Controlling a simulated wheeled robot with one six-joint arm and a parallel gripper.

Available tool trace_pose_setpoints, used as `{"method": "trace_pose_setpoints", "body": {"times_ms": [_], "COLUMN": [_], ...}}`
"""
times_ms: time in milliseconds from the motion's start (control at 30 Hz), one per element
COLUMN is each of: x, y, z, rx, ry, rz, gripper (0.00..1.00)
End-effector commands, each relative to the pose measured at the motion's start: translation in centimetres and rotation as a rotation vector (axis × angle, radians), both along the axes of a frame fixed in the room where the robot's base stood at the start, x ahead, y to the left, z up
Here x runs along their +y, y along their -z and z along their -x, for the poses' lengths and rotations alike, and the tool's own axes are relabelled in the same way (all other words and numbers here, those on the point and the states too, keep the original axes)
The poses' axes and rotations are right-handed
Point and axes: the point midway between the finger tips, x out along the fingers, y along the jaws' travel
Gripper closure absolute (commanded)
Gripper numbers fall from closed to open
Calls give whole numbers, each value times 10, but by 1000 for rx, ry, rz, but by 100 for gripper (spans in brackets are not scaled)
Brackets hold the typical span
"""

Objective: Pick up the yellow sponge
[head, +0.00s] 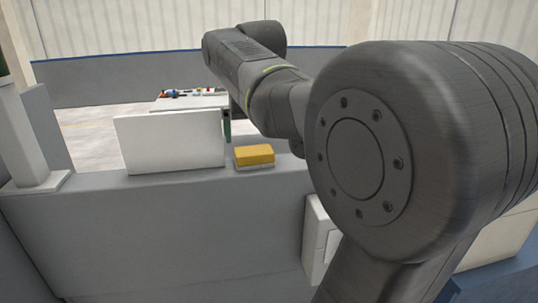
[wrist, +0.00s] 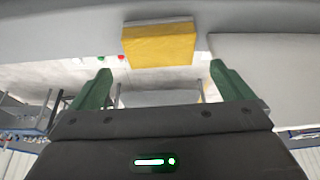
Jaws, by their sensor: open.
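The yellow sponge (head: 254,155) is a small block with a pale layer on its lower side. In the head view it lies on top of the grey wall ledge, just right of a white upright panel. In the wrist view the sponge (wrist: 159,45) is beyond the fingertips, roughly centred between them. My gripper (wrist: 160,78) has two green fingers spread apart, with nothing held between them. In the head view my arm hides most of the gripper; only a green finger shows beside the panel, near the sponge.
The white panel (head: 170,141) stands on the ledge close to the sponge's left. A grey ledge (head: 120,205) runs across the front. A table (head: 190,101) with several small coloured items is farther back. A white post (head: 22,140) stands at the left.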

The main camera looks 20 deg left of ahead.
Motion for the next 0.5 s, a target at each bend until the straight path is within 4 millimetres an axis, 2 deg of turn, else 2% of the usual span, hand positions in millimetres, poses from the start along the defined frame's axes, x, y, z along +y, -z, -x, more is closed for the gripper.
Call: {"method": "trace_pose_setpoints", "body": {"times_ms": [100,333,500], "x": [3,7,14], "y": [14,29,53], "z": [-5,-11,-21], "rx": [0,2,2], "ry": [0,1,1], "rz": [1,2,2], "gripper": [0,0,0]}}
